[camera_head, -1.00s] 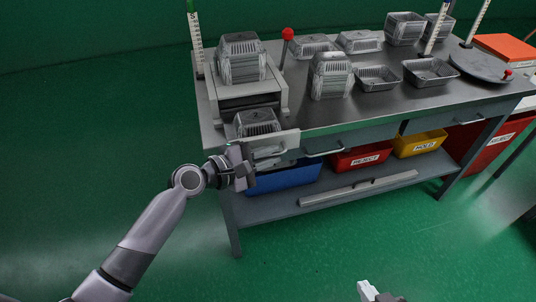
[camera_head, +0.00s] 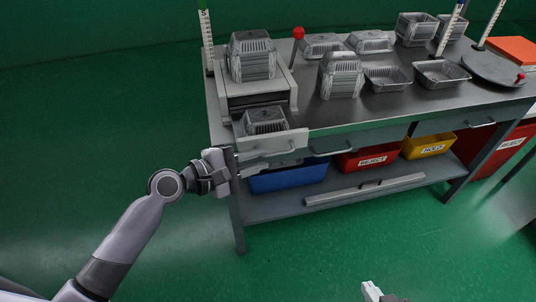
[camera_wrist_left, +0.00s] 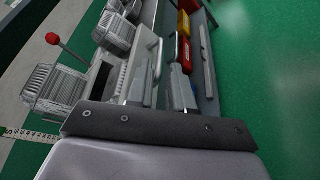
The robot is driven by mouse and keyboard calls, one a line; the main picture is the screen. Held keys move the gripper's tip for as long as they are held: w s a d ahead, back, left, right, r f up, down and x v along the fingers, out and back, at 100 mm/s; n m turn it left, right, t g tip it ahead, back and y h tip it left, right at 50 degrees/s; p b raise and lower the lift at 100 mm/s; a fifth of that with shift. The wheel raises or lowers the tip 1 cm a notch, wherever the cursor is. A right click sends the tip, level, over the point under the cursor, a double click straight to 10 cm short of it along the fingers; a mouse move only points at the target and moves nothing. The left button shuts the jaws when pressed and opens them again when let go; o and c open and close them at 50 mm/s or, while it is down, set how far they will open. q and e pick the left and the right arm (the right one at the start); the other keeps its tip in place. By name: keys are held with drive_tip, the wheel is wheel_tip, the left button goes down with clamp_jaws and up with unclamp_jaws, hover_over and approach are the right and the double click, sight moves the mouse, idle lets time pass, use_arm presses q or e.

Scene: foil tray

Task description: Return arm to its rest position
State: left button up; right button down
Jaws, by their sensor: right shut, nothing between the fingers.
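My right gripper (camera_head: 373,291) shows only in part at the bottom edge, over the floor. It is shut and empty. A foil tray (camera_head: 265,122) sits in the open drawer.
The metal workbench (camera_head: 325,115) carries stacked foil trays (camera_head: 250,55), a red-knobbed lever (camera_head: 298,33) and a round plate (camera_head: 493,70). Blue (camera_head: 290,178), red (camera_head: 368,158) and yellow (camera_head: 428,146) bins sit below. Green floor (camera_head: 90,130) is free at left.

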use_arm(q)
drive_tip(key=shift+v, duration=0.8)
drive_tip(key=s+a+f+m+y, duration=0.5)
drive_tip(key=s+a+f+m, duration=0.1)
drive_tip(key=s+f+m, duration=0.2)
drive_tip(key=s+a+f+m+t+y, duration=0.1)
drive_tip(key=s+a+f+m+y, duration=0.4)
drive_tip(key=s+f+m, duration=0.3)
drive_tip(key=s+a+f, duration=0.1)
drive_tip(key=s+f, duration=0.1)
drive_tip(key=s, duration=0.1)
